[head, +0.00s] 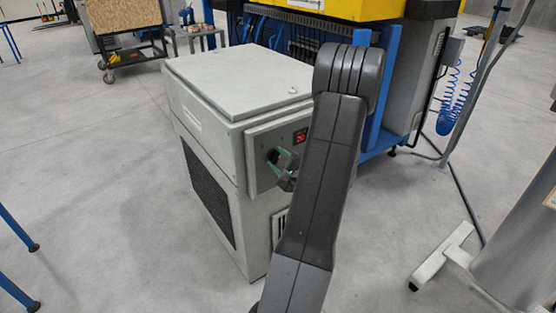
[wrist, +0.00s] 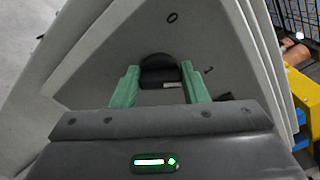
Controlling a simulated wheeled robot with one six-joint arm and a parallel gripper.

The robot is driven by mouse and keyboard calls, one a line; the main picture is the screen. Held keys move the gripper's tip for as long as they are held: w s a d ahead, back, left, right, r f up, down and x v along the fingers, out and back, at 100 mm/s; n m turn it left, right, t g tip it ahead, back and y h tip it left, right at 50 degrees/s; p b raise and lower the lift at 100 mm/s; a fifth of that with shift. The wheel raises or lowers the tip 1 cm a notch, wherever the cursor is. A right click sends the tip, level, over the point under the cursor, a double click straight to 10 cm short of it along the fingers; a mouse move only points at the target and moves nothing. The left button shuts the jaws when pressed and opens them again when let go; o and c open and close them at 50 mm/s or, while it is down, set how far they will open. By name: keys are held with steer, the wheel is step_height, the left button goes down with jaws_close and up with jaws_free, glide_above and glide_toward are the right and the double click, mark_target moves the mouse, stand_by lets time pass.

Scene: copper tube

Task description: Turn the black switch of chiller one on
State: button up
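The grey chiller (head: 236,95) stands in the middle of the head view, with a small red display (head: 300,136) on its front panel. I cannot read which chiller it is. The round black switch (wrist: 158,72) shows in the wrist view on the pale panel. My gripper (wrist: 160,69) has its two green fingers apart, one on each side of the switch. Whether they touch it I cannot tell. In the head view my gripper (head: 284,163) is at the chiller's front panel, and my dark arm hides part of that panel. The switch is hidden there.
A yellow and blue machine (head: 330,12) stands close behind the chiller. A white stand foot (head: 440,257) is on the floor at the right. A wheeled cart (head: 125,55) is at the back left.

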steer(key=shift+c, duration=0.9)
steer(key=shift+m+b, duration=0.45)
steer(key=shift+m, duration=0.75)
steer(key=o, duration=1)
steer(key=v, duration=1.4)
